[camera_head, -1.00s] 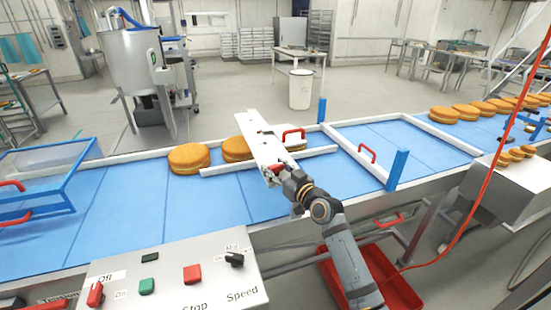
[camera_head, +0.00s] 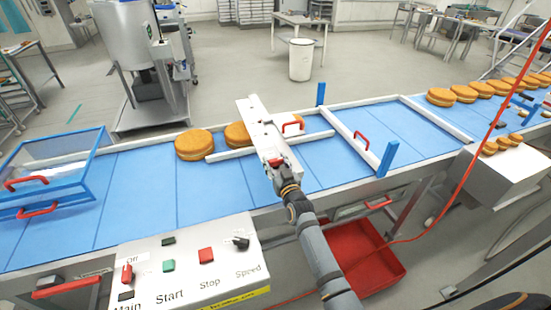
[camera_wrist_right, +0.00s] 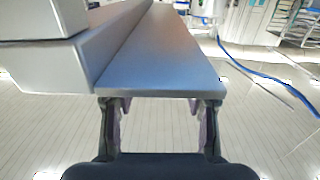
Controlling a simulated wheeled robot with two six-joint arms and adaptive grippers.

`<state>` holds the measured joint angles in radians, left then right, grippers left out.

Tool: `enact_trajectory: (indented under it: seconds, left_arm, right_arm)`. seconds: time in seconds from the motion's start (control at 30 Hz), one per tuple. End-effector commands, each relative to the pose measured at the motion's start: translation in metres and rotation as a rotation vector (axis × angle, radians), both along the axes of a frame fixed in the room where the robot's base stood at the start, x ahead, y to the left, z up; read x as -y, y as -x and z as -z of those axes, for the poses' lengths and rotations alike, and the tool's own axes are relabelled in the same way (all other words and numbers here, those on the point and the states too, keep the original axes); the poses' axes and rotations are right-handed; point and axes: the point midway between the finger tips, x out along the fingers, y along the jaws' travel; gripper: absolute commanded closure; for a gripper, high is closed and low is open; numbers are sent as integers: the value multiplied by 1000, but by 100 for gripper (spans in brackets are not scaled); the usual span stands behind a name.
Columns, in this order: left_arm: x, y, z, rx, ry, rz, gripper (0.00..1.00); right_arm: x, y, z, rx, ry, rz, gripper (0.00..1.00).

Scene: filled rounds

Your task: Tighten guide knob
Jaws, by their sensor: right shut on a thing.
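The pale metal guide bracket (camera_head: 262,125) lies across the blue conveyor belt (camera_head: 220,185). A red guide knob (camera_head: 277,162) shows at its near end. My right gripper (camera_head: 283,172) is at this end, shut on what appears to be the knob. In the right wrist view my right gripper's fingers (camera_wrist_right: 160,115) stand apart and reach under the edge of the grey bracket plate (camera_wrist_right: 160,60). Their tips and the held part are hidden behind the plate. My left gripper is not in view.
Filled rounds (camera_head: 194,145) stand on the belt left of the bracket. A white cross rail (camera_head: 345,130) and a blue post (camera_head: 388,158) are to the right. The control panel (camera_head: 190,265) is in front, and a red bin (camera_head: 365,252) is below. A red cable (camera_head: 480,170) hangs at right.

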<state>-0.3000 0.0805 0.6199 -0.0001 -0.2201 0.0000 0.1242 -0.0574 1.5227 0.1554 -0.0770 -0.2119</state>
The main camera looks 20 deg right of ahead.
Motion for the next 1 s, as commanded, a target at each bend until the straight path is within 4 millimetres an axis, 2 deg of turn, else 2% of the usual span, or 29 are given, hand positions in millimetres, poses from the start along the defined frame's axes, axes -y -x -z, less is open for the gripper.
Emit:
enact_trajectory:
  seconds: [0.2, 0.23, 0.4, 0.77, 0.87, 1.0]
  left_arm:
    - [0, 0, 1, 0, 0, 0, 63]
    - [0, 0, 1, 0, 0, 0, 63]
    - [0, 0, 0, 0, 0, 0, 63]
    - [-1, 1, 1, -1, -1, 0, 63]
    - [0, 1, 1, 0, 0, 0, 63]
    - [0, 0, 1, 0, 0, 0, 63]
  right_arm:
    - [0, 0, -1, 3, 2, 0, 84]
    - [0, 0, -1, 2, 2, 0, 51]
    - [0, 0, 0, 1, 1, 0, 28]
    - [0, 5, 1, -2, 0, 0, 28]
    - [0, 20, 2, -2, -1, 0, 28]
    - [1, 55, 3, -4, -1, 0, 28]
